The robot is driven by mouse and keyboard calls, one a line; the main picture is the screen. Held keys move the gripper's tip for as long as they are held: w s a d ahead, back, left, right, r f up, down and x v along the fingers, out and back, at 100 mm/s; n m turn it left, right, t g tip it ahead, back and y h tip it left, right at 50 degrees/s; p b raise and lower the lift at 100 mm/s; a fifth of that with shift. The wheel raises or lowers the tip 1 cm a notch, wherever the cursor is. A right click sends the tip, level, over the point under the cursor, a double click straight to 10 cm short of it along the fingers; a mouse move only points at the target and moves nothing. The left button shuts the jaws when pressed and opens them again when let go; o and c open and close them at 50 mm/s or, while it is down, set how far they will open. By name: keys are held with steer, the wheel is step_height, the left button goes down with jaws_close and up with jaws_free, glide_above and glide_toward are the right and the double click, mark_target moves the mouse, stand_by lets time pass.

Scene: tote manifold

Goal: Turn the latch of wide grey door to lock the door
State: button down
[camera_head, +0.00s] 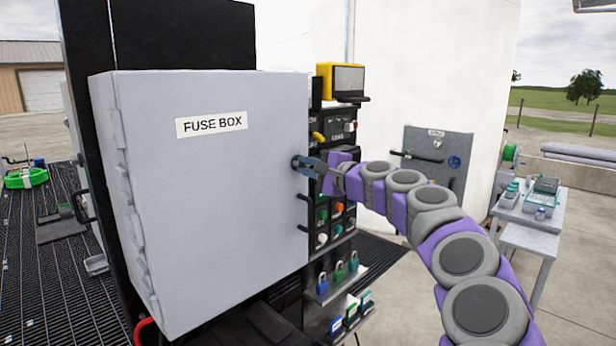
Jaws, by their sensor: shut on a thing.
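The wide grey door (215,220) of the box labelled FUSE BOX fills the left middle of the head view. It looks closed, with its hinges along its left edge. My gripper (303,163) is at the upper right edge of the door. It is shut on the latch there, which is mostly hidden by the fingers, so its angle cannot be told. My purple and grey arm reaches in from the lower right.
A black panel (335,130) with buttons stands right behind the door's edge, a yellow device (340,80) above it. A grey table (535,215) with small devices stands at the right. A grey wall panel (438,155) is behind my arm.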

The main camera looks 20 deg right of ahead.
steer(key=shift+a+f+n+b, duration=0.1)
steer(key=shift+f+n+b, duration=0.15)
steer(key=shift+n+b, duration=0.9)
steer(key=shift+n, duration=0.35)
steer(key=c, duration=1.1)
jaws_free()
steer(key=shift+w, duration=0.1)
steer(key=shift+r, duration=0.1)
steer(key=shift+s+d, duration=0.3)
steer(key=shift+s, duration=0.25)
steer(key=p+v, duration=0.1)
steer(key=v, duration=1.5)
steer(key=shift+s, duration=0.1)
